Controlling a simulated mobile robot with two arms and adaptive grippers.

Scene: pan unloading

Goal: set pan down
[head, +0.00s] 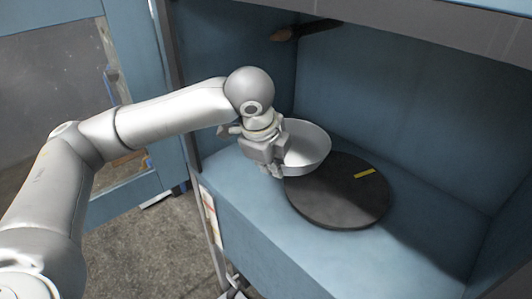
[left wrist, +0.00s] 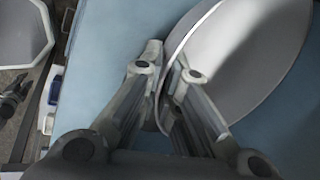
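The pan (head: 308,146) is a light grey, shallow round dish inside the blue cabinet. In the head view it overlaps the back left edge of a dark round disc (head: 335,205) with a yellow mark. I cannot tell whether the pan touches the disc or the shelf. My left gripper (head: 274,170) is at the pan's left side. In the left wrist view the pan (left wrist: 255,65) fills the upper right, and the fingers (left wrist: 167,62) close on its rim, one on each side. The pan's underside is hidden. My right gripper is not in view.
The blue cabinet shelf (head: 425,245) has free room right of and in front of the disc. Blue walls close the back and right. A dark pointed object (head: 300,32) shows high at the back. An open blue door with a window (head: 75,85) stands at left.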

